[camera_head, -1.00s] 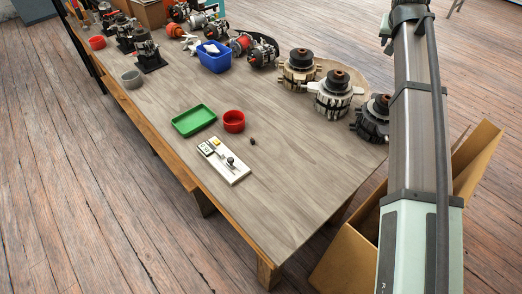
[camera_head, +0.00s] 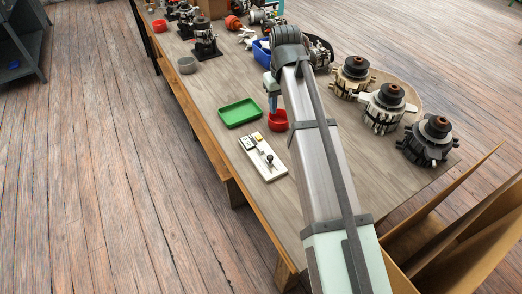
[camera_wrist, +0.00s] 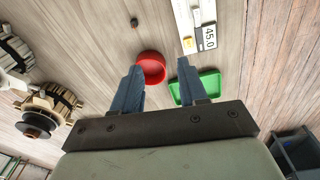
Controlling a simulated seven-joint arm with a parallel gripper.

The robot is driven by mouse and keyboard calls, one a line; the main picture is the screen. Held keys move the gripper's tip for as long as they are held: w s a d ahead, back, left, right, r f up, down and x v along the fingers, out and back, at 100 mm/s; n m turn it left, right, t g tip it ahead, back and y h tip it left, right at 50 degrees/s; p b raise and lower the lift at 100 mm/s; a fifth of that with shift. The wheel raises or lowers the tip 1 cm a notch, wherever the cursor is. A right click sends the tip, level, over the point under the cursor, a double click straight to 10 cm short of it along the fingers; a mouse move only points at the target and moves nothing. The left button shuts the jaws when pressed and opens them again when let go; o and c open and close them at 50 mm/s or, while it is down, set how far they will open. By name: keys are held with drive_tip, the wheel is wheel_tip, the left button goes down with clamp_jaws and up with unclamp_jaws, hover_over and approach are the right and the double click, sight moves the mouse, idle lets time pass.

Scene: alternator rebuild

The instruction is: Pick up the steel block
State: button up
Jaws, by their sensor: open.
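I cannot make out a plain steel block for certain. In the head view my gripper (camera_head: 272,101) is above the bench near the red bowl (camera_head: 277,121).
A green tray (camera_head: 241,112) lies left of the red bowl. Several alternator parts (camera_head: 383,107) stand on the right. A cardboard box (camera_head: 440,235) is beside the bench.

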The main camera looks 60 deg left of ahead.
drive_tip(key=n, duration=0.1)
hover_over(260, 148)
drive_tip(key=f, duration=0.1)
drive_tip(key=shift+n+g+h, duration=0.3)
drive_tip(key=shift+h, duration=0.1)
drive_tip(key=shift+f, duration=7.1)
clamp_jaws()
